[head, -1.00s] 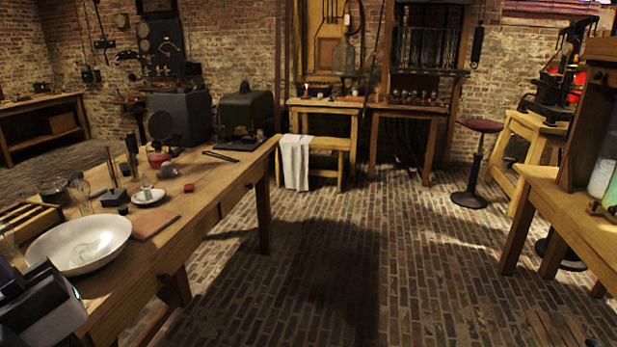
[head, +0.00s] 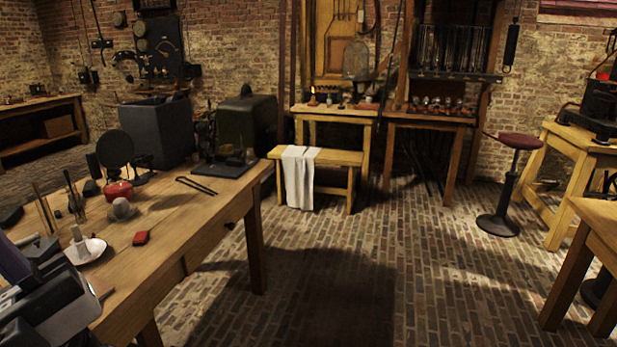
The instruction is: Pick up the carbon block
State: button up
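A dark block (head: 40,249) sits on the long wooden table (head: 190,240) at the left of the head view. It looks like the carbon block, but I cannot be sure from here, as other small dark things stand near it. It is close behind a grey and black part of my arm (head: 55,305) in the lower left corner, which hides the near end of the table. No gripper fingers show, so I cannot see whether they hold anything.
Tongs (head: 197,186) lie farther back. The brick floor (head: 330,270) right of the table is clear.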

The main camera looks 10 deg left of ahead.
aim_at(93, 161)
jog(key=i+l+u, duration=0.1)
jog(key=i+u, duration=0.2)
jog(key=i, duration=0.25)
jog(key=i+l+u, duration=0.3)
jog(key=i, duration=0.2)
jog(key=i+l+u, duration=0.2)
jog(key=i+u, duration=0.25)
jog(key=i+l+u, duration=0.25)
jog(key=u, duration=0.2)
